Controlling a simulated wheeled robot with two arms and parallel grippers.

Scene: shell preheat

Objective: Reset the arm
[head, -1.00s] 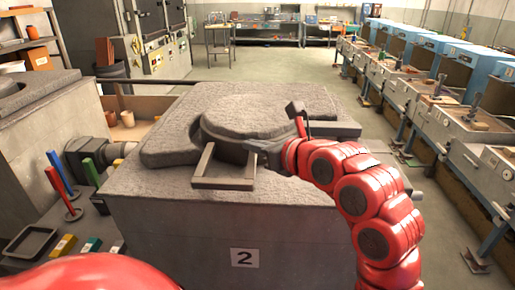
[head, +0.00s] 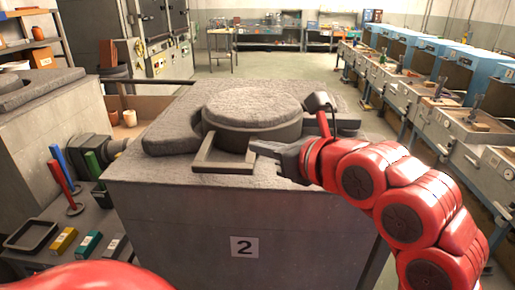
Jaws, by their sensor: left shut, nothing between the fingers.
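The furnace marked 2 (head: 190,215) stands in the middle, with a round grey lid (head: 254,104) on its top. A square-framed handle (head: 222,167) sticks out from the lid toward me, over the front edge.
On the left are colored upright handles (head: 66,180), a dark tray (head: 31,236) and several small colored blocks (head: 88,243). Blue-hooded workbenches (head: 442,120) line the right side. The floor beyond the furnace (head: 270,75) is clear.

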